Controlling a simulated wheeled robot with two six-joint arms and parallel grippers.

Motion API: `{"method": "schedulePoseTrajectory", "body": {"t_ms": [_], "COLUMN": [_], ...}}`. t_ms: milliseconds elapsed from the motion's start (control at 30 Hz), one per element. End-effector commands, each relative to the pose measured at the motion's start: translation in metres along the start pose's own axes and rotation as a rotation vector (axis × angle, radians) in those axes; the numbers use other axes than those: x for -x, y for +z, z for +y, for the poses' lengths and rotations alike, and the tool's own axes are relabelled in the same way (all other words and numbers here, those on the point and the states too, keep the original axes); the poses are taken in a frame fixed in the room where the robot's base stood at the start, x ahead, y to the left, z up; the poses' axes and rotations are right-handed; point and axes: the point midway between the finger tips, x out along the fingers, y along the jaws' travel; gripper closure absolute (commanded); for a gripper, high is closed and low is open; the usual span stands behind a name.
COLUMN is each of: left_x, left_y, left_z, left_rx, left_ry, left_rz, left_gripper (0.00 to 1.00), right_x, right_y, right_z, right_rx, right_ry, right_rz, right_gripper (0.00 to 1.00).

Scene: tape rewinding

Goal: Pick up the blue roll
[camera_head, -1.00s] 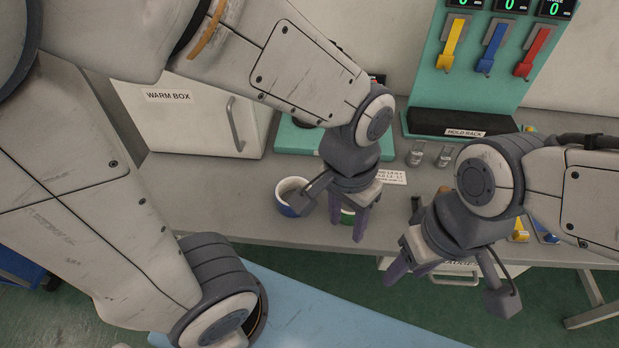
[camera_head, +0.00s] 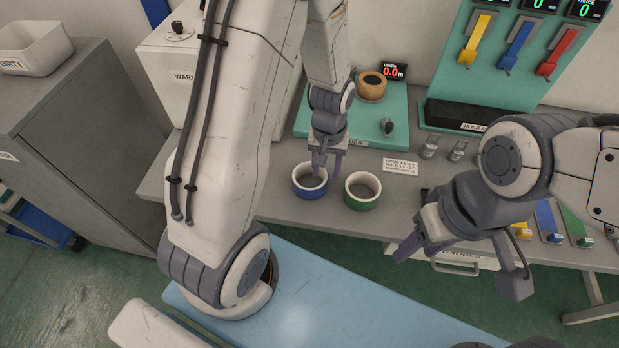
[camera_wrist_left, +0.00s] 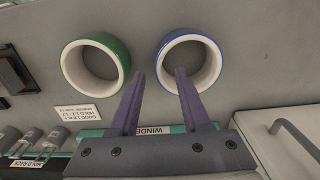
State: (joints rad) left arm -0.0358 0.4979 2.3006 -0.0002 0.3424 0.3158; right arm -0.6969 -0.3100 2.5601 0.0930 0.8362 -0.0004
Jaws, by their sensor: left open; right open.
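The blue roll (camera_head: 308,193) lies flat on the grey bench, a short blue ring with a pale inside. It also shows in the left wrist view (camera_wrist_left: 214,66). My left gripper (camera_head: 328,168) is open and empty, just above and partly in front of the roll's back. In the left wrist view its fingers (camera_wrist_left: 160,74) point at the roll; the right fingertip overlaps the opening, and the left lies between the two rolls. Whether they touch the roll I cannot tell. My right gripper (camera_head: 416,240) is open and empty, in front of the bench.
The green roll (camera_head: 361,204) stands close to the right of the blue one. The teal winder (camera_head: 395,108) is behind. The warm box (camera_head: 160,62) is left and the hold rack (camera_head: 455,115) right. A label card (camera_head: 400,167) lies near the green roll.

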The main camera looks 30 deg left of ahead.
Motion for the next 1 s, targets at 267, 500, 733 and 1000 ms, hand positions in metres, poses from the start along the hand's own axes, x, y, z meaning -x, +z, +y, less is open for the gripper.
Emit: {"method": "schedulePoseTrajectory", "body": {"t_ms": [267,500,733,1000], "left_x": [-0.035,-0.039,-0.039,-0.038], "left_y": [0.000,-0.001,-0.001,-0.001], "left_z": [0.002,0.002,0.002,0.002], "left_rx": [0.000,0.000,0.000,0.000], "left_ry": [-0.001,0.000,0.000,0.000], "left_rz": [-0.004,0.000,0.000,0.000], "left_gripper": [0.53,0.53,1.00,1.00], "right_x": [0.007,0.007,0.007,0.007], "right_y": [-0.001,0.000,0.000,-0.001], "right_z": [-0.001,-0.001,-0.001,-0.001], "right_rx": [0.000,0.000,0.000,0.000], "right_ry": [0.000,0.000,0.000,0.000], "right_rz": [0.000,0.000,0.000,0.000], "right_gripper": [0.50,0.50,0.50,0.50]}}
